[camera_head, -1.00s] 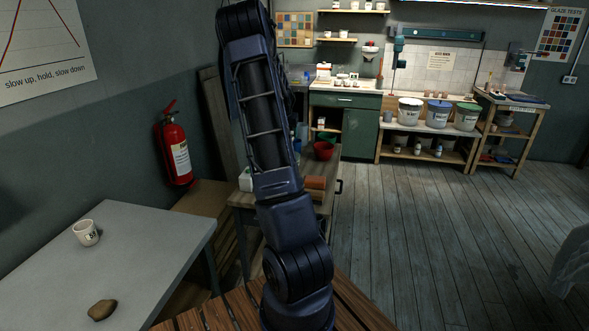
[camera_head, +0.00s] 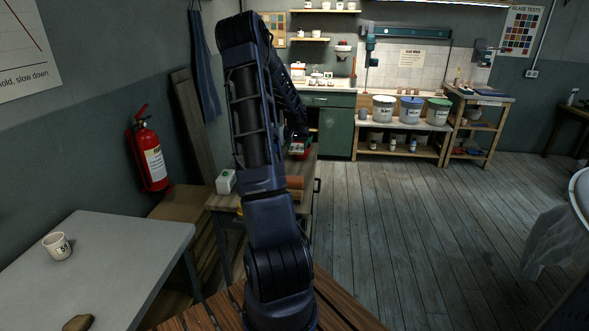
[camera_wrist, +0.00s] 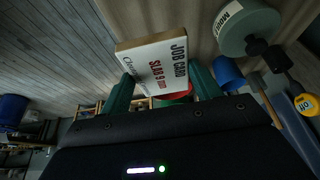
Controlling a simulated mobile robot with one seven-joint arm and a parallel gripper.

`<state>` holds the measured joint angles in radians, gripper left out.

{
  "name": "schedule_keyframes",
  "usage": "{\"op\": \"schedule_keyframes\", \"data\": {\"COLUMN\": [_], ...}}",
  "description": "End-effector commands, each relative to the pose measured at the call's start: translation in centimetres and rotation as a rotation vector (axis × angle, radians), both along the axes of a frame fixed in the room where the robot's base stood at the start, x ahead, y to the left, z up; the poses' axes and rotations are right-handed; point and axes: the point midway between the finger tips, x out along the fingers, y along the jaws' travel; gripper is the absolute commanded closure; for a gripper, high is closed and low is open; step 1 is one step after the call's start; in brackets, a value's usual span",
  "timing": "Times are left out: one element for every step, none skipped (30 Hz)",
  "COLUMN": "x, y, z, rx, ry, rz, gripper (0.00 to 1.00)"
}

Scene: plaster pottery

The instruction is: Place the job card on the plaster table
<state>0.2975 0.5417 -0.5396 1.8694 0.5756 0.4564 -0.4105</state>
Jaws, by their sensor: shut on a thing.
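In the head view the hand is mostly hidden behind my own arm, over the wooden bench at the centre, and the card cannot be made out. A grey-topped table (camera_head: 120,262) stands at the lower left, apart from the gripper. I cannot tell whether it is the plaster table.
A white mug (camera_head: 57,247) and a brown lump (camera_head: 78,323) lie on the grey table. A yellow tape measure (camera_wrist: 305,103) is near the gripper. Open floor (camera_head: 420,230) lies to the right.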

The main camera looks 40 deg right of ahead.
Motion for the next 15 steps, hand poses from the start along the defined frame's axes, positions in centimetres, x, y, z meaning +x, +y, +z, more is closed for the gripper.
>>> {"op": "schedule_keyframes", "data": {"x": [-0.1,-0.1,-0.1,-0.1,-0.1,-0.1,-0.1,0.0,-0.1,-0.1,-0.1,0.0,0.0,0.0,0.0], "y": [0.0,0.0,0.0,0.0,0.0,0.0,0.0,0.0,0.0,0.0,0.0,0.0,0.0,0.0,0.0], "z": [-1.3,-1.9,-2.8,-3.4,-4.0,-4.8,-5.4,-5.9,-6.4,-6.8,-7.1,-7.4,-7.6,-7.8,-7.9], "rx": [0.002,0.002,0.003,0.002,0.002,0.002,0.002,0.002,0.002,0.001,0.002,0.001,0.001,0.0,0.0], "ry": [0.003,0.003,0.003,0.003,0.002,0.003,0.003,0.001,0.001,0.002,0.001,0.0,0.001,0.0,0.0], "rz": [-0.001,-0.001,-0.002,-0.001,-0.002,-0.001,-0.001,-0.002,-0.001,-0.001,-0.001,-0.001,0.0,0.0,0.001], "gripper": [0.59,0.59,0.59,0.59,0.59,0.59,0.59,0.59,0.59,0.59,0.59,0.59,0.59,0.59,0.59]}}
